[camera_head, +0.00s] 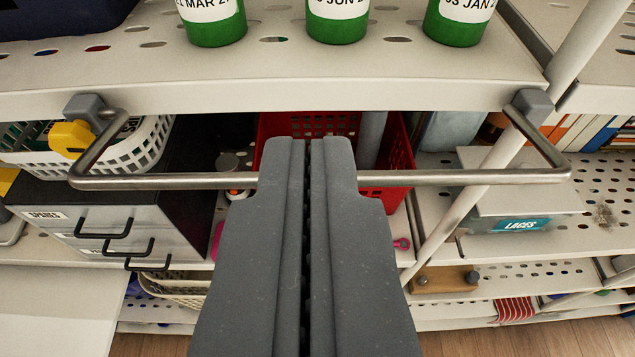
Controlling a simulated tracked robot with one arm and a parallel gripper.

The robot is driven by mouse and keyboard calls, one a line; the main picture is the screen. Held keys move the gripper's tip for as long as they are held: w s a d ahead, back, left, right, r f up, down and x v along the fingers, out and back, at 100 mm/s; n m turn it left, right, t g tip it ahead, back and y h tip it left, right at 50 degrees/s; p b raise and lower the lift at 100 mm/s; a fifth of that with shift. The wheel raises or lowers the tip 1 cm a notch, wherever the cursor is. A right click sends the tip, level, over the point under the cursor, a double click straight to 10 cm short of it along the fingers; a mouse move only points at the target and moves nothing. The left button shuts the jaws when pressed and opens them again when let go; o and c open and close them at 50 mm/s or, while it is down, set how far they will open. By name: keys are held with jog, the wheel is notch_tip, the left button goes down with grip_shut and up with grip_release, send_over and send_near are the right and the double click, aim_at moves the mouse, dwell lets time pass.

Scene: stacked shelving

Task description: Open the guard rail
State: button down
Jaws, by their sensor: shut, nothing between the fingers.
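The guard rail (460,178) is a grey metal bar bent into a wide U. Its two ends sit in grey brackets (88,108) at the front edge of the upper shelf, and the bar hangs below that edge, standing out toward me. My gripper (308,145) is shut and empty, pointing forward at the middle of the rail. Its fingers cover the middle of the bar; I cannot tell whether they touch it.
Green bottles (338,25) with dated labels stand on the upper shelf (270,85). Below are a white basket (130,150), a drawer box (110,225), a red crate (395,150) and a box labelled "LACES" (520,222). A slanted white post (470,195) crosses behind the rail's right part.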

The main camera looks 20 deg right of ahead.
jog(key=w+d+f+p, duration=0.1)
jog(key=w+f+p, duration=0.1)
jog(key=w+f, duration=0.2)
jog(key=shift+w+d+f+p, duration=0.2)
jog(key=shift+w+f+p, duration=0.15)
jog(key=shift+f, duration=0.45)
dwell(0.4)
